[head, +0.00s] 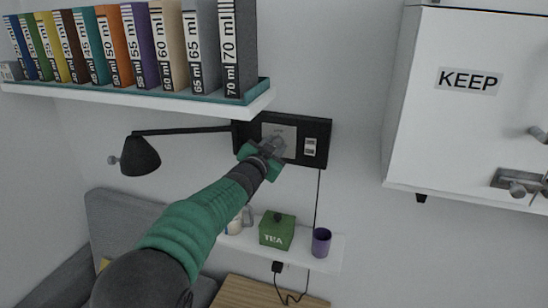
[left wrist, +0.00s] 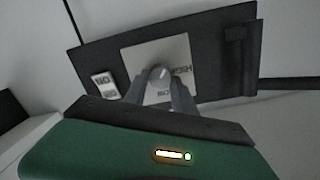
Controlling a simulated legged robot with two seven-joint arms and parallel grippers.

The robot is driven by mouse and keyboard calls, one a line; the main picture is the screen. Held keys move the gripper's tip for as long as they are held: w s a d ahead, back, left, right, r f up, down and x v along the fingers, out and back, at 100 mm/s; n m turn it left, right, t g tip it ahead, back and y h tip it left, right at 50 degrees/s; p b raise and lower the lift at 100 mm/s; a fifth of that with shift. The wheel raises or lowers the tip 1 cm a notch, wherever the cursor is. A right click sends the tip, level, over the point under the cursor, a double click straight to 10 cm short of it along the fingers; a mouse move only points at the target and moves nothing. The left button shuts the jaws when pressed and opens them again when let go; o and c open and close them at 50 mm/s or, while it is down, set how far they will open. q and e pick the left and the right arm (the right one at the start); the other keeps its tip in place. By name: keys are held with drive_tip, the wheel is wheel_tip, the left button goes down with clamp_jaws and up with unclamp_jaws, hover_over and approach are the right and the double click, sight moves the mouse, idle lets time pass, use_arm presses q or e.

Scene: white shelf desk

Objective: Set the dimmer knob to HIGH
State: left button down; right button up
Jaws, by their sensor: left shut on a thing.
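The dimmer knob (left wrist: 160,74) is a small round grey knob on a light square plate (left wrist: 183,50), set in a black wall panel (head: 318,128). The plate carries lettering, partly hidden; the part by the knob's right side in the left wrist view reads like HIGH. My left gripper (head: 274,146) reaches up to the plate. In the left wrist view its two grey fingers (left wrist: 163,88) are shut on the knob, one on each side. In the head view the knob is mostly hidden by the gripper. My right gripper is in neither view.
White switches (head: 310,147) sit beside the plate. A black lamp (head: 140,155) on an arm is to the left. A book shelf (head: 150,98) hangs close above. Below, a small shelf (head: 334,254) holds a green TEA box (head: 277,231) and a purple cup (head: 321,242).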

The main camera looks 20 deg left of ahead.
use_arm(q)
drive_tip(key=shift+d+f+m+y+b, duration=0.1)
drive_tip(key=shift+f+m+y+b, duration=0.15)
drive_tip(key=shift+m+b, duration=1.3)
drive_tip(key=shift+d+f+m+y+b, duration=0.1)
drive_tip(key=shift+f+m+y+b, duration=0.1)
drive_tip(key=shift+m+b, duration=1.35)
drive_tip(key=shift+f+m+y+b, duration=0.25)
drive_tip(key=shift+m+b, duration=1.05)
drive_tip(key=shift+m, duration=0.4)
drive_tip(key=shift+r, duration=0.1)
drive_tip(key=c, duration=1.2)
unclamp_jaws()
drive_tip(key=shift+c, duration=0.2)
drive_tip(key=shift+o, duration=1)
drive_tip(key=shift+r, duration=0.1)
drive_tip(key=shift+w, duration=0.15)
drive_tip(key=shift+r, duration=0.15)
